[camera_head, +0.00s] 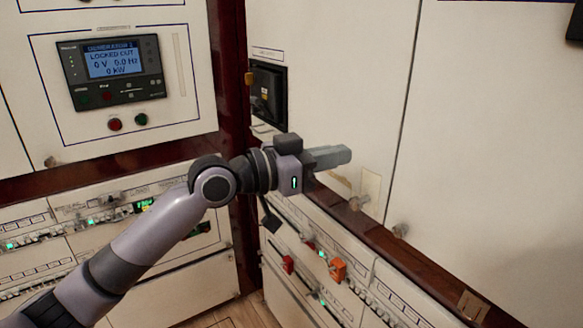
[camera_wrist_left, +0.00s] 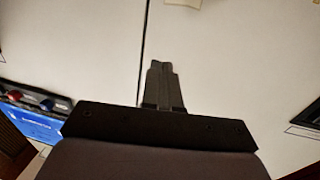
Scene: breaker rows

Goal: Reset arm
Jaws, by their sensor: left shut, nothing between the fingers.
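My left arm reaches in from the lower left in the head view. Its gripper (camera_head: 345,154) is shut and empty, pointing right in front of the cream cabinet panels on the right wall. In the left wrist view the shut fingers (camera_wrist_left: 162,72) stand against plain cream panels (camera_wrist_left: 228,60) with a dark vertical seam beside them. I cannot tell the distance from the fingers to the panel. My right gripper is not in view.
A generator panel (camera_head: 111,72) reading "LOCKED OUT" is at upper left, with red and green buttons below. A black switch (camera_head: 267,95) is behind my wrist. Breaker rows with an orange handle (camera_head: 338,269) lie below the dark red ledge (camera_head: 420,266).

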